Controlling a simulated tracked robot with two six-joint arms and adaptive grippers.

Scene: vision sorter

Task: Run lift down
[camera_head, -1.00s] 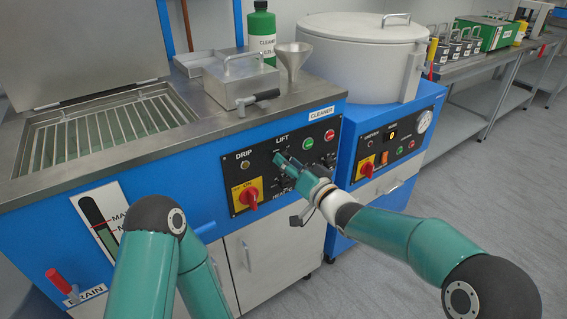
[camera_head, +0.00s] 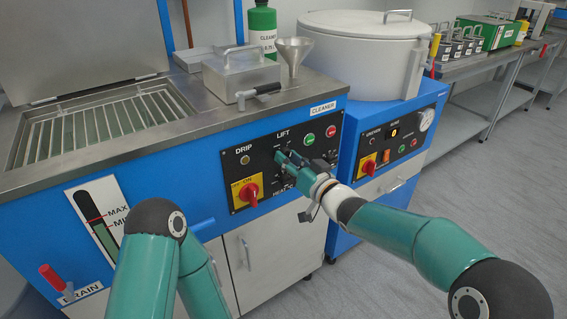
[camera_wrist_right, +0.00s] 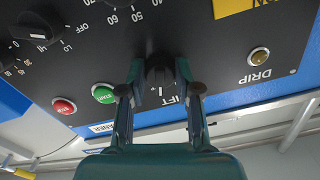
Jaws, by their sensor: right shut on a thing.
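The cleaner's control panel (camera_head: 262,172) is black on a blue front, with a LIFT label (camera_head: 281,134) near its top. The black lift knob (camera_wrist_right: 160,72) shows in the right wrist view beside the upside-down LIFT label (camera_wrist_right: 172,97). My right gripper (camera_head: 281,156) is at the panel just below that label. In the right wrist view its two fingers (camera_wrist_right: 160,80) are shut on the knob, one on each side. In the head view the gripper hides the knob. My left arm shows at the lower left; its gripper is out of view.
A red switch on a yellow plate (camera_head: 250,190) is left of my right gripper. Green (camera_head: 309,139) and red (camera_head: 330,133) buttons are right. A wire basket (camera_head: 100,120) sits in the open tank. A metal lid (camera_head: 240,78) and funnel (camera_head: 293,54) stand on top.

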